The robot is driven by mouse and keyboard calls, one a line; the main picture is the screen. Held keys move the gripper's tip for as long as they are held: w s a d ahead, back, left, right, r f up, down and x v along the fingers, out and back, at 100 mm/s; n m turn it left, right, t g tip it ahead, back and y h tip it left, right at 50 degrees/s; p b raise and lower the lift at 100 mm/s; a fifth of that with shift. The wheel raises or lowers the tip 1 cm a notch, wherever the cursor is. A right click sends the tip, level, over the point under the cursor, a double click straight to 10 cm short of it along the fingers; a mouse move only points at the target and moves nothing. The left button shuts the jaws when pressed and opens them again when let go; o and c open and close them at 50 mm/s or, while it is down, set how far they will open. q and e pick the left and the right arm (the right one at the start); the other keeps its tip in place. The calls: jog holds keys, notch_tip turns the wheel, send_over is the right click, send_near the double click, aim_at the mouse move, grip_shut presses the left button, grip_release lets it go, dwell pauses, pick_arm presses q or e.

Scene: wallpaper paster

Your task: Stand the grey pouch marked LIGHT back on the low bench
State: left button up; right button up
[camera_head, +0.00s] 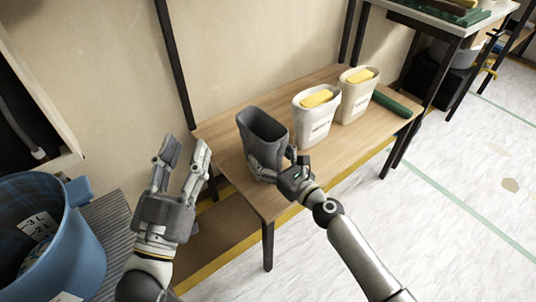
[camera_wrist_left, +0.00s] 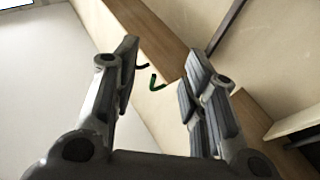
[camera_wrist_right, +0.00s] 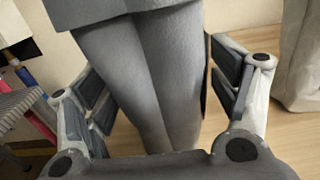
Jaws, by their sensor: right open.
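The grey pouch (camera_head: 262,133) is upright, open at the top, at the left end of the low bench (camera_head: 228,132). Its base appears to be on the bench top, though the gripper partly hides it. No LIGHT marking shows on the sides I see. My right gripper (camera_head: 279,162) is open around the pouch's lower part. In the right wrist view the pouch (camera_wrist_right: 150,75) stands between the spread fingers, with small gaps beside it. My left gripper (camera_head: 187,150) is open and empty, left of the bench; its spread fingers also show in the left wrist view (camera_wrist_left: 160,75).
Two white pouches with yellow contents, one nearer (camera_head: 314,116) and one farther (camera_head: 357,95), stand right of the grey pouch. A dark green roll (camera_head: 397,104) lies at the bench's right end. A blue bucket (camera_head: 78,235) is at lower left.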

jog(key=v, duration=0.9)
jog(key=shift+s+d+f, duration=0.15)
jog(key=shift+s+d, duration=0.1)
jog(key=shift+s, duration=0.05)
jog(key=shift+v, duration=0.8)
jog(key=shift+s+a+r+n, duration=0.1)
jog(key=shift+s+r+n, duration=0.2)
jog(key=shift+n, duration=0.4)
pick_arm(q)
jog(key=shift+w+f+g, duration=0.2)
jog(key=shift+f+g, duration=0.3)
jog(key=shift+f, duration=0.25)
pick_arm(e)
jog(key=s+d+r+n+t+h, duration=0.1)
jog(key=s+r+n+t, duration=0.1)
jog(key=r+n, duration=0.4)
jog(key=s+d+r+n+t+h, duration=0.2)
jog(key=r+n, duration=0.4)
jog(key=n, duration=0.8)
jog(key=s+d+r+n+t+h, duration=0.1)
jog(key=s+r+n+t+h, duration=0.1)
jog(key=r+n, duration=0.4)
jog(key=s+n, duration=0.1)
jog(key=n, duration=0.3)
jog(key=shift+s+d+r, duration=0.35)
jog(key=shift+d, duration=0.05)
